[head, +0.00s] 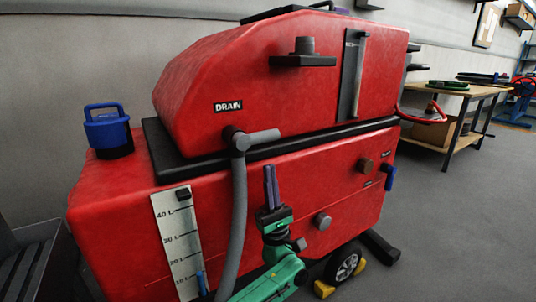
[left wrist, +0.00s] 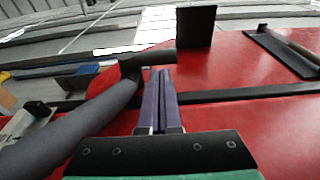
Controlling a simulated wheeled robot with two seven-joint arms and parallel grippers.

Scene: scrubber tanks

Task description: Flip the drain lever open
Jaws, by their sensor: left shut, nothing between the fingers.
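The DRAIN label (head: 228,106) is on the red upper tank (head: 290,80). Below it a grey drain lever (head: 262,136) sticks out sideways to the right from a grey elbow above a grey hose (head: 237,210). The lever also shows in the left wrist view (left wrist: 152,57), lying crosswise just beyond my fingertips. My left gripper (head: 269,169), with purple fingers on a green arm, points up below the lever's outer end. Its fingers (left wrist: 159,74) are together and empty. I cannot tell whether the tips touch the lever. My right gripper is out of view.
The red lower tank (head: 330,180) carries a level scale (head: 179,240), knobs and a blue handle (head: 390,178). A blue-capped filler (head: 108,130) stands at left. The hose runs down close left of my gripper. A workbench (head: 455,95) stands at the back right, with open floor before it.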

